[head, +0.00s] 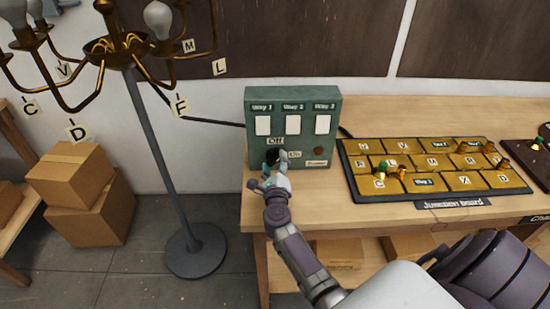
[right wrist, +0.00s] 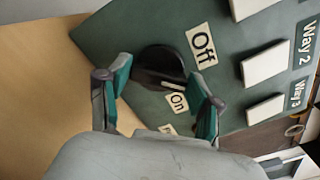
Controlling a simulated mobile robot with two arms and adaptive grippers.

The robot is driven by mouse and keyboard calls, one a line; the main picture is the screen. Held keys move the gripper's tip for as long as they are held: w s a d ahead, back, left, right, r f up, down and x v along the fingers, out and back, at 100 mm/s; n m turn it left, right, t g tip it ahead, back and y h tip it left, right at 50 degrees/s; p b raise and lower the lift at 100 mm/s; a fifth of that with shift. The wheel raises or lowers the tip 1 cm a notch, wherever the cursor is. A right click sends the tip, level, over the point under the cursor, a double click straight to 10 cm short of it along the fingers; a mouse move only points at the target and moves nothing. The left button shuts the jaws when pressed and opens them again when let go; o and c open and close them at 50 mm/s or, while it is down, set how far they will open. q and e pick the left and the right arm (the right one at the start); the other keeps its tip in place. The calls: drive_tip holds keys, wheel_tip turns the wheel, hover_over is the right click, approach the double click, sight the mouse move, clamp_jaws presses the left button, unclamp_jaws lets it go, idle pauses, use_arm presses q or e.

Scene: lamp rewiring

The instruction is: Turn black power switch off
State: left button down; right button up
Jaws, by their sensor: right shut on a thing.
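The black power switch (right wrist: 160,62) is a round rotary knob on the front of the green control box (head: 253,112). In the right wrist view, its pale mark lies near the "On" label (right wrist: 178,102); the "Off" label (right wrist: 201,46) is farther round the dial. My right gripper (right wrist: 160,92) has its teal fingers on either side of the knob and is shut on it. In the head view, my right gripper (head: 272,162) covers much of the switch (head: 279,154). My left gripper is not in view.
The box stands on a wooden table (head: 405,215) beside the Junction Board (head: 345,165) with its yellow tiles. A brass lamp (head: 165,130) on a grey stand is to the left. Cardboard boxes (head: 70,175) are stacked on the floor at far left.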

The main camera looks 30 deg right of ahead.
drive_tip(key=n+p, duration=0.2)
drive_tip(key=n, duration=0.2)
drive_tip(key=shift+a+n, duration=0.1)
drive_tip(key=shift+n, duration=0.2)
drive_tip(key=shift+f+n+p, duration=0.15)
drive_tip(key=shift+n+p, duration=0.35)
drive_tip(key=shift+n, duration=0.5)
drive_tip(key=shift+f+n+p, duration=0.1)
drive_tip(key=shift+n+p, duration=0.4)
drive_tip(key=shift+n, duration=0.5)
drive_tip(key=o, duration=1.1)
drive_tip(key=shift+o, duration=0.2)
drive_tip(key=v, duration=0.7)
drive_tip(key=shift+s+a, duration=0.1)
drive_tip(key=shift+s, duration=0.1)
drive_tip(key=shift+a+r+n, duration=0.1)
drive_tip(key=shift+n, duration=0.2)
